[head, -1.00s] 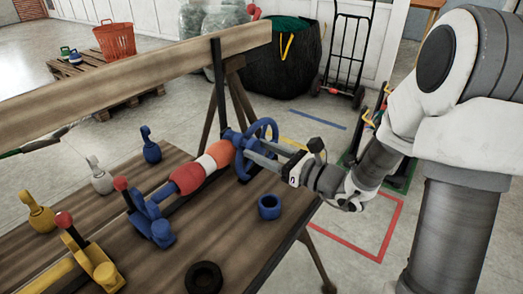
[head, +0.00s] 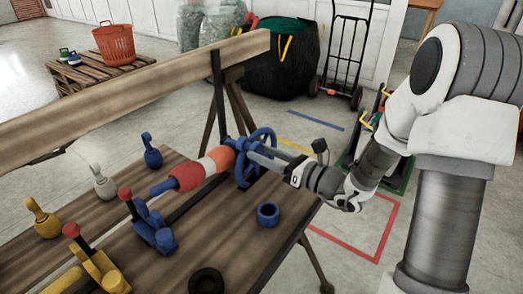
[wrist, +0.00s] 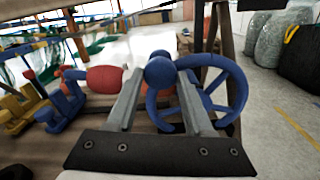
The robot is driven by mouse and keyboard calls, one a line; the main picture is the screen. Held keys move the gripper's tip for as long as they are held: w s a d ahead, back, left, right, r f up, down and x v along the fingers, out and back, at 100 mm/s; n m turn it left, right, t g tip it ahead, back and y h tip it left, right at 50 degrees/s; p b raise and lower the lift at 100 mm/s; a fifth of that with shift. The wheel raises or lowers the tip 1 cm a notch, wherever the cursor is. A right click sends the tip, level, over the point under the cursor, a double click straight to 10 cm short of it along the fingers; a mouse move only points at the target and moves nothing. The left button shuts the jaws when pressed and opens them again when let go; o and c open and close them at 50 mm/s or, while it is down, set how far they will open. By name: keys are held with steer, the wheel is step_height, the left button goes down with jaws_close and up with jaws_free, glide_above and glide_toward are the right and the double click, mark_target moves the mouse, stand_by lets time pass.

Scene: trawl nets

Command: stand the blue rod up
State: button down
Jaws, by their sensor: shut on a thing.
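The blue rod (head: 161,188) is roughly level in the head view, its bare end pointing left. It carries red, white and orange floats (head: 188,177), and a blue spoked wheel (head: 243,172) is at its right end. My gripper (head: 255,153) comes from the right and is shut at the wheel end. In the wrist view, a blue ball (wrist: 160,72) on the rod sits between my fingertips, with the wheel (wrist: 240,85) around and to the right. The rod appears raised off the bench; its contact with the blue lever clamp (head: 150,225) cannot be seen clearly.
The wooden bench (head: 110,240) holds a blue ring (head: 268,214), a black ring (head: 206,281), a yellow lever clamp (head: 98,270) and several bottle-shaped pieces (head: 152,152). A long wooden beam (head: 130,85) runs behind. Floor at right is open around a red outline (head: 380,250).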

steer(key=w+d+f+m+p, duration=0.1)
steer(key=w+d+m+p, duration=0.7)
steer(key=m+p, duration=0.7)
steer(key=shift+w+d+m+p, duration=0.25)
steer(key=shift+w+m+p, duration=0.25)
steer(key=shift+w, duration=0.75)
steer(key=shift+f, duration=0.1)
stand_by(0.5)
steer(key=shift+c, duration=1.5)
jaws_free()
